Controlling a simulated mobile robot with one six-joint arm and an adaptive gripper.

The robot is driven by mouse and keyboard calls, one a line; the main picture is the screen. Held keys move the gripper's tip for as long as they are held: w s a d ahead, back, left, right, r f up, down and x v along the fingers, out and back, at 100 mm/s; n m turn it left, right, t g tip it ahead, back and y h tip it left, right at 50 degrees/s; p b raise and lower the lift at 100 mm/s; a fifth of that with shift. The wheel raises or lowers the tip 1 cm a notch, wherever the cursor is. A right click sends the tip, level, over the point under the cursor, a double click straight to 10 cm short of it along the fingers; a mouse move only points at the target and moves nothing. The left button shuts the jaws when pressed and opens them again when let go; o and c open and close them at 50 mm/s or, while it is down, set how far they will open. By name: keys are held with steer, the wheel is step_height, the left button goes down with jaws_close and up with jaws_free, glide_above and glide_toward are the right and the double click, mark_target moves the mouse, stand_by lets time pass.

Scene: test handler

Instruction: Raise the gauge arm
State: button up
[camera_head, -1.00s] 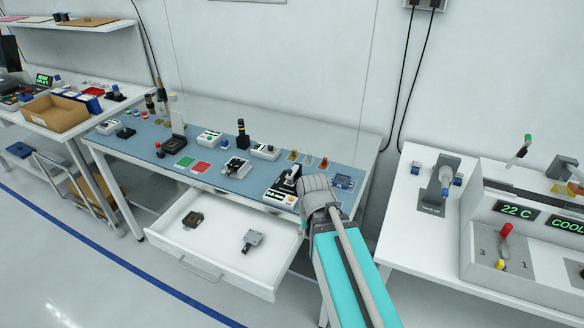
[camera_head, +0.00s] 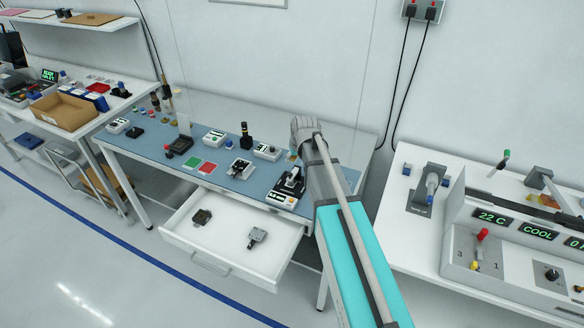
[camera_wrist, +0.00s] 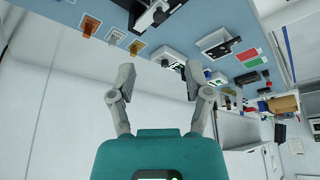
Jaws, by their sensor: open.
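A black-and-white bench device with a raised lever-like part (camera_head: 289,184) stands at the right front of the blue mat; it looks like the gauge, but I cannot tell for sure. In the wrist view a similar dark-armed device (camera_wrist: 152,14) shows at the top edge, partly cut off. My gripper (camera_wrist: 158,80) is open and empty, its two grey fingers apart. It is above the right part of the bench, clear of the device.
The blue mat (camera_head: 222,180) holds several small devices, with green and red squares near its middle. A white drawer (camera_head: 225,262) stands open below with two metal parts inside. A white table with a control box (camera_head: 470,262) is at the right.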

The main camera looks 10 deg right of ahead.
mark_target(290, 174)
steer(key=shift+w, duration=0.15)
stand_by(0.4)
steer(key=b+x, duration=1.3)
steer(key=shift+w+a+f, duration=0.1)
steer(key=shift+f, duration=0.2)
stand_by(0.4)
steer(key=shift+c, duration=0.2)
jaws_close()
stand_by(0.3)
